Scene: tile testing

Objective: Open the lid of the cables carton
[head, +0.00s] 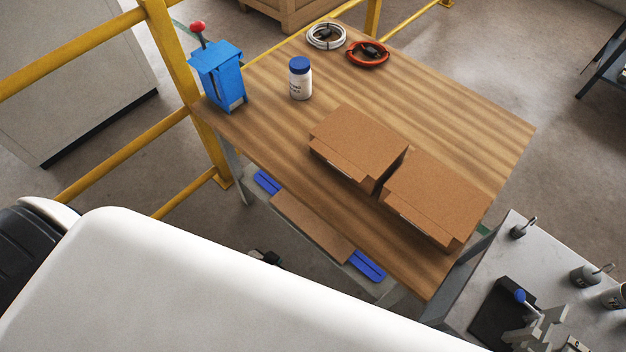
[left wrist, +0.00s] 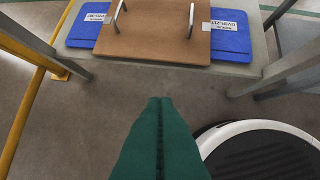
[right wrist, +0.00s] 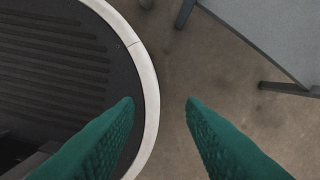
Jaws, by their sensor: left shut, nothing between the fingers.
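Two closed brown cartons stand side by side on the wooden table in the head view: a left carton (head: 358,140) and a right carton (head: 436,195). Both lids lie flat. Their front labels are too oblique to read, so I cannot tell which is the cables carton. My left gripper (left wrist: 160,101) is shut and empty, its green fingers together over the floor in front of the table's lower shelf. My right gripper (right wrist: 160,102) is open and empty above the floor beside my base. Neither gripper is near the cartons.
The wooden table (head: 265,122) also holds a blue device with a red knob (head: 219,75), a white bottle (head: 300,80), a white cable coil (head: 326,35) and a red one (head: 368,54). A handled brown board (left wrist: 153,45) lies below. Yellow rails (head: 172,60) stand left; a grey bench (head: 490,278) stands right.

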